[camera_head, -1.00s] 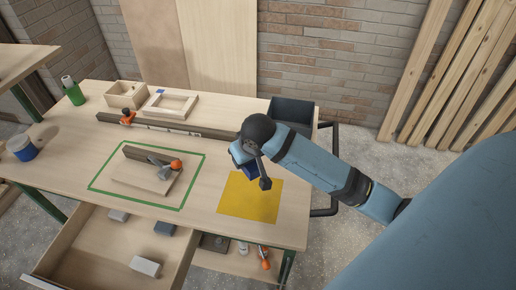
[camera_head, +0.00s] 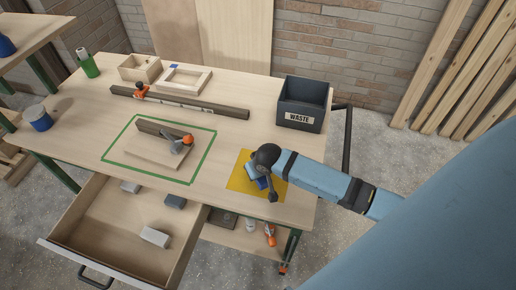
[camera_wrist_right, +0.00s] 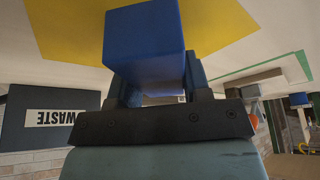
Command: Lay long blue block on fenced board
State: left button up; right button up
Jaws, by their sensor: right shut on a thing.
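The long blue block (camera_head: 259,183) is in my right gripper (camera_head: 264,182), over the yellow patch on the table. In the right wrist view the block (camera_wrist_right: 145,35) sticks out between the fingers, with the yellow patch behind it. The gripper (camera_wrist_right: 150,85) is shut on it. I cannot tell whether the block touches the patch. A pale board (camera_head: 149,155) with a dark brown strip (camera_head: 158,128) along its far side lies inside a green outline, left of my right gripper. A grey tool with an orange end (camera_head: 184,142) sits at the strip. My left gripper is out of view.
A dark waste bin (camera_head: 303,103) stands at the table's back right. A long brown rail (camera_head: 205,105), a small wooden box (camera_head: 140,70) and a wooden frame (camera_head: 185,79) lie at the back. An open drawer (camera_head: 100,230) with several grey blocks juts out in front. A blue-banded tub (camera_head: 38,118) stands left.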

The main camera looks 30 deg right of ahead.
jog(key=shift+f, duration=1.15)
jog(key=shift+f, duration=0.1)
jog(key=o, duration=1)
